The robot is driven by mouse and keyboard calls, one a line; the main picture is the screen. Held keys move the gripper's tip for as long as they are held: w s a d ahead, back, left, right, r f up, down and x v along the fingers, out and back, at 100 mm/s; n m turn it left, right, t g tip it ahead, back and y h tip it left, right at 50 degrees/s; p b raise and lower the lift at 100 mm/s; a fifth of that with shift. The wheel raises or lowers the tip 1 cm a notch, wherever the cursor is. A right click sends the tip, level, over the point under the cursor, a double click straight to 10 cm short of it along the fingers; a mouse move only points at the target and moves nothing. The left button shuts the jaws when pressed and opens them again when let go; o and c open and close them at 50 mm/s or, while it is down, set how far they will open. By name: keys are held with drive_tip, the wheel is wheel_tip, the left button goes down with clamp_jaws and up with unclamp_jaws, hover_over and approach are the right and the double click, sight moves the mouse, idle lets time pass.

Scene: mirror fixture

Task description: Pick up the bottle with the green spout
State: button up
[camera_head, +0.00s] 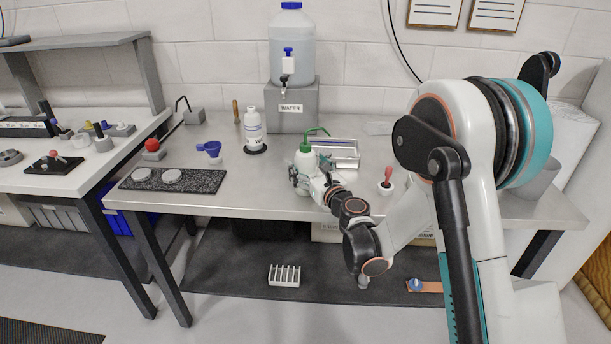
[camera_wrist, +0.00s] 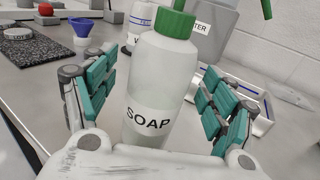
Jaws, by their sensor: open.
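The bottle with the green spout (camera_head: 306,158) stands upright on the steel table, white with a green cap and a bent green tube. In the wrist view the bottle (camera_wrist: 158,85) is large and labelled SOAP. My gripper (camera_wrist: 158,95) is open, with its teal-padded fingers on the left and right of the bottle. Gaps show between the fingers and the bottle, so it is around the bottle without gripping it. In the head view my gripper (camera_head: 309,183) is at the bottle's lower front and partly hides it.
A white bottle (camera_head: 253,128) stands on a dark round pad to the left. A water tank (camera_head: 292,45) on a grey stand is behind. A metal tray (camera_head: 336,150) lies close at right. A blue funnel (camera_head: 210,149) and a speckled mat (camera_head: 205,181) are further left.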

drive_tip(key=shift+x, duration=1)
drive_tip(key=c, duration=0.9)
drive_tip(key=shift+o, duration=0.3)
drive_tip(key=shift+r, duration=0.15)
